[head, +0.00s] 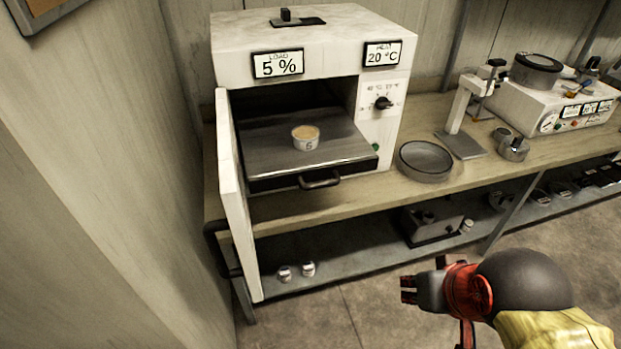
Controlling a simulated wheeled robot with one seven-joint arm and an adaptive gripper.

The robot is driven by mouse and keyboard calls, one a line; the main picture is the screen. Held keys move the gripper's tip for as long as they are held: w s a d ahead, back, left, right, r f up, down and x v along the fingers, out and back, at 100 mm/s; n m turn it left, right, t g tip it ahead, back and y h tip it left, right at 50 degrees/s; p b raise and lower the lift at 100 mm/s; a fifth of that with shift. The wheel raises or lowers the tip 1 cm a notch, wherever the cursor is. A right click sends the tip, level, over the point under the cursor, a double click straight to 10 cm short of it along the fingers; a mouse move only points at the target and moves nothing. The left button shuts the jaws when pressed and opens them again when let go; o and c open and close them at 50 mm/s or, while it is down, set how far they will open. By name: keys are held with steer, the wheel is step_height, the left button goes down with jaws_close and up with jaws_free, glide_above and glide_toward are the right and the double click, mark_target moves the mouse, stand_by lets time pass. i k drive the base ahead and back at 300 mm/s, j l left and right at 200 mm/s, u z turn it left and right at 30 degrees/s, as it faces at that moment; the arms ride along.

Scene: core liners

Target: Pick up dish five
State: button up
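A small pale dish (305,138) with tan contents stands upright on the pulled-out grey tray (270,160) of the white oven. Its front bears a single digit that looks like a 5 or a 6; it is too small to be sure. My gripper (405,289) is at the lower right, in front of the bench and well apart from the dish. It points left, and I see nothing held in it. Its finger gap is too small to judge.
The oven door (238,200) stands open left of the tray. The tray handle (319,180) sticks out in front. A round grey pan (425,160) and a press stand (462,125) are on the bench to the right. Two small dishes (296,271) sit on the lower shelf.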

mark_target(305, 137)
steer(key=i+l, duration=0.7)
steer(key=i+l+u, duration=0.15)
steer(key=u, duration=0.25)
steer(key=i+l+u, duration=0.1)
steer(key=l+u, duration=0.5)
steer(key=u, duration=0.2)
steer(key=i+l, duration=0.05)
